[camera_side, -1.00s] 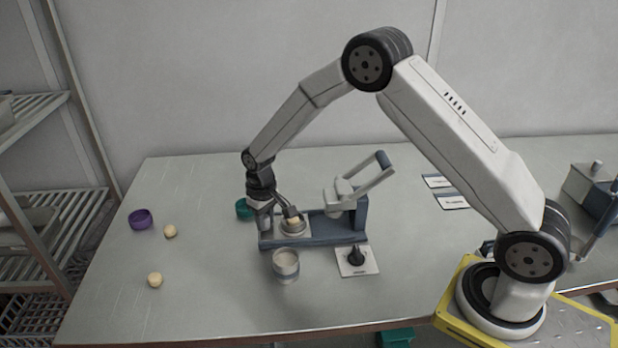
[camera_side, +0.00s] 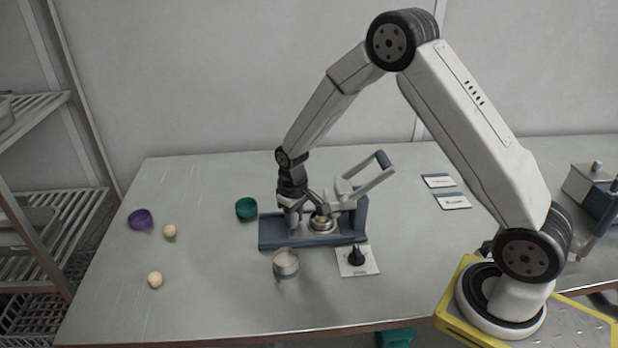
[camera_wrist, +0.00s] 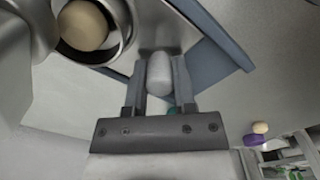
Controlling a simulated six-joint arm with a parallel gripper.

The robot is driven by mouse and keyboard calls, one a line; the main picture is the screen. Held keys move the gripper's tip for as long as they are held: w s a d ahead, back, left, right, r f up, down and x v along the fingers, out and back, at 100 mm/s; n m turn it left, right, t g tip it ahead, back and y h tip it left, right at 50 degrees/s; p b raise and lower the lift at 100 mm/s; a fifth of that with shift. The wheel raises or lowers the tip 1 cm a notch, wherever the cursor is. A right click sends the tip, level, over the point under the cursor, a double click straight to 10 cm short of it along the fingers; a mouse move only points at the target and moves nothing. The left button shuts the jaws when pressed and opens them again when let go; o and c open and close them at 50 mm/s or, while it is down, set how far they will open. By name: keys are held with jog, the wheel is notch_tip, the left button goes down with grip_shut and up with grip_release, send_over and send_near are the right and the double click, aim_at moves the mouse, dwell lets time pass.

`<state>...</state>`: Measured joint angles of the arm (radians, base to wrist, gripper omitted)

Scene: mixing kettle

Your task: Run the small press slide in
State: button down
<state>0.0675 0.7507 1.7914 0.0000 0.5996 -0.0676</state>
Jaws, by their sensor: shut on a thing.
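The small press has a blue base (camera_side: 275,243) on the table, with a raised lever (camera_side: 375,180) at its right end. Its slide carries a round metal cup (camera_side: 321,226) that sits close to the press head at the right. A pale dough ball (camera_wrist: 82,25) lies in the cup in the wrist view. My gripper (camera_side: 298,222) is at the left side of the cup, low over the base. In the wrist view my gripper (camera_wrist: 158,85) is shut on the slide's grey knob (camera_wrist: 159,73). The underside of the press head is partly hidden.
A grey-white cup (camera_side: 286,265) stands just in front of the base. A knob on a white plate (camera_side: 357,268) is at front right. A teal bowl (camera_side: 246,208) stands behind left.

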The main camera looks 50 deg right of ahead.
jog(key=shift+c, duration=2.1)
grip_release()
jog(key=shift+r, duration=0.15)
jog(key=shift+r, duration=3.8)
